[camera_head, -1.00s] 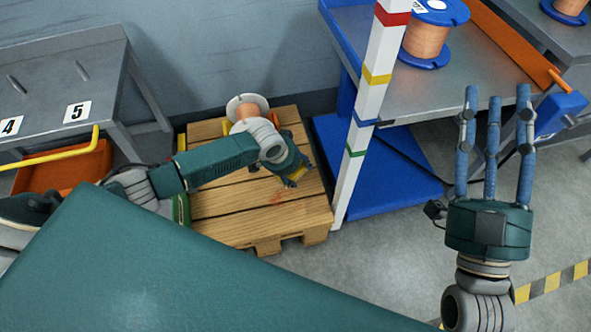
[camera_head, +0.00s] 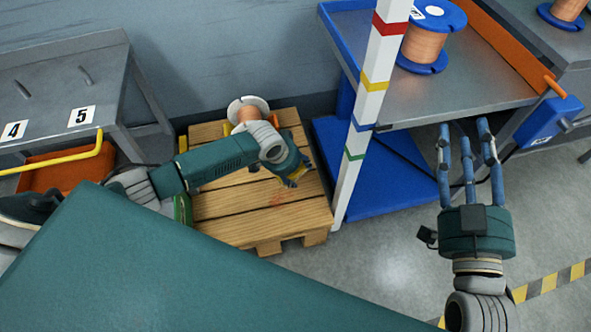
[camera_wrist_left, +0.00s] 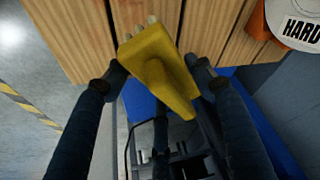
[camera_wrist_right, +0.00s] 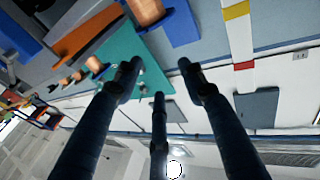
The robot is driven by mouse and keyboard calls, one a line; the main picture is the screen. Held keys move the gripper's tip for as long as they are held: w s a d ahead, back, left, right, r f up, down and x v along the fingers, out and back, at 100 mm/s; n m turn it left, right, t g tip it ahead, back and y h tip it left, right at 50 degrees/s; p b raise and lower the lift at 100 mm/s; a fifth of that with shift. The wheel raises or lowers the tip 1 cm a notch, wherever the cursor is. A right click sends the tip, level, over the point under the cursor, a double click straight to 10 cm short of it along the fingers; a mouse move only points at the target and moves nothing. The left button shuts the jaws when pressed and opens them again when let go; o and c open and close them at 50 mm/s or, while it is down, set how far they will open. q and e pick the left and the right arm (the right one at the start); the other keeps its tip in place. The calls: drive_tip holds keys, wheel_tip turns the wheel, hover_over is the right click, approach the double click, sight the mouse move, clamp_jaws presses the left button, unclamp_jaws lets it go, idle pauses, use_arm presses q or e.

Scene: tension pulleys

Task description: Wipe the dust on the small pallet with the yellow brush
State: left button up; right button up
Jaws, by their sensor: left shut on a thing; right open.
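The small wooden pallet (camera_head: 240,200) stands on the floor against the wall. A faint reddish dust patch (camera_head: 285,198) shows on its slats, just below my left gripper. My left gripper (camera_head: 294,178) is over the pallet's right part. In the left wrist view it is shut on the yellow brush (camera_wrist_left: 160,72), whose pale bristles point toward the slats; whether they touch the wood I cannot tell. My right gripper (camera_head: 463,130) is open and empty, with its fingers up, in front of the blue cart.
A copper spool (camera_head: 248,108) sits on the pallet's back part. A striped post (camera_head: 368,115) stands just right of the pallet. The blue cart (camera_head: 440,95) carries another spool (camera_head: 428,40). A grey table (camera_head: 60,85) and an orange bin (camera_head: 70,172) are at left.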

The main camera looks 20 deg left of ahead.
use_arm(q)
drive_tip(key=shift+r+p, duration=0.75)
drive_tip(key=shift+p, duration=0.05)
drive_tip(key=shift+r, duration=0.15)
use_arm(e)
wheel_tip(320, 180, down, 11)
drive_tip(key=s+d+g+h, duration=0.1)
drive_tip(key=s+d+g, duration=0.1)
drive_tip(key=g, duration=0.3)
drive_tip(key=shift+g+h, duration=0.3)
drive_tip(key=shift+h, duration=0.1)
